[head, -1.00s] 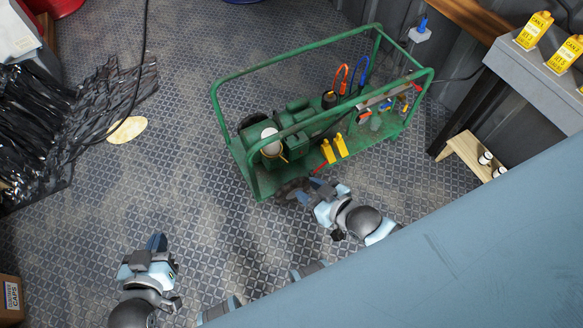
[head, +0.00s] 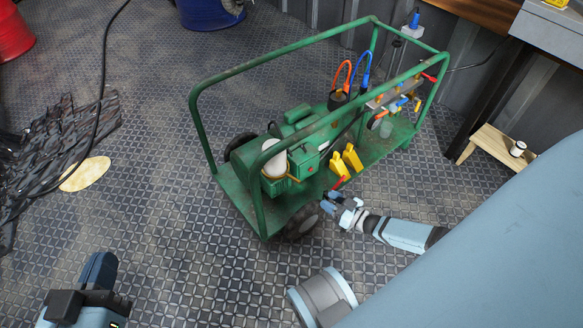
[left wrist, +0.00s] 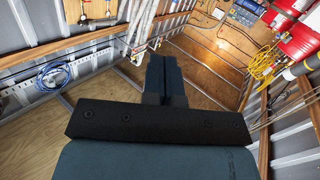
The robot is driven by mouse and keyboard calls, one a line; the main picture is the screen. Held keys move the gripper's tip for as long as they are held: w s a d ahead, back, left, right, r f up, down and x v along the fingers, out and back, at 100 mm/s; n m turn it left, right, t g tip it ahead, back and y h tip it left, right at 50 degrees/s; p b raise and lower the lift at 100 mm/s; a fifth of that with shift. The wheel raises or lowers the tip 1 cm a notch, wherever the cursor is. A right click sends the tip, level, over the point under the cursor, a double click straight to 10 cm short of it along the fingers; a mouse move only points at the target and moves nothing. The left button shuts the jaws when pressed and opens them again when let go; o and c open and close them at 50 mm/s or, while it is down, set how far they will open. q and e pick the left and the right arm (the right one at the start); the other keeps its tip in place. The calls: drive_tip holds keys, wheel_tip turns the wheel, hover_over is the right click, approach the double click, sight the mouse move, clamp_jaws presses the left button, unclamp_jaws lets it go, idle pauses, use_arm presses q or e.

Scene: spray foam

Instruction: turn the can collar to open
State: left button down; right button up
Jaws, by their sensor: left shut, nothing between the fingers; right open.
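A green wheeled cart (head: 228,192) with a tubular frame stands in the middle of the head view. It carries a white canister (head: 275,157) at its left end. I cannot make out a can collar in any view. A sliver of yellow (head: 557,3), likely the foot of a can, shows on the grey bench. My right gripper (head: 328,203) is open beside the cart's front edge, near a red handle tip (head: 338,183). I cannot tell whether it touches the cart. My left gripper (head: 99,270) is shut and empty above the floor, also seen in the left wrist view (left wrist: 164,72).
Yellow-handled tools (head: 345,160) and orange and blue loops (head: 342,75) are on the cart. A small wooden stool (head: 490,147) stands at the right under the grey bench (head: 550,30). Red (head: 12,32) and blue (head: 210,10) drums stand behind.

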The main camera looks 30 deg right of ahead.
sight(297, 181)
drive_tip(key=b+x, duration=0.4)
drive_tip(key=x, duration=0.8)
drive_tip(key=shift+w+a+f, duration=0.1)
drive_tip(key=shift+w+f, duration=0.05)
drive_tip(key=shift+w, duration=0.15)
drive_tip(key=shift+w+a+b, duration=0.2)
drive_tip(key=shift+w+b, duration=0.15)
drive_tip(key=shift+w, duration=0.1)
use_arm(q)
drive_tip(key=w+m, duration=0.1)
drive_tip(key=w+a+m+t+h, duration=0.1)
drive_tip(key=m, duration=0.1)
drive_tip(key=shift+a+r+t, duration=0.25)
drive_tip(key=shift+r+t, duration=0.05)
drive_tip(key=shift+r, duration=0.05)
use_arm(e)
clamp_jaws()
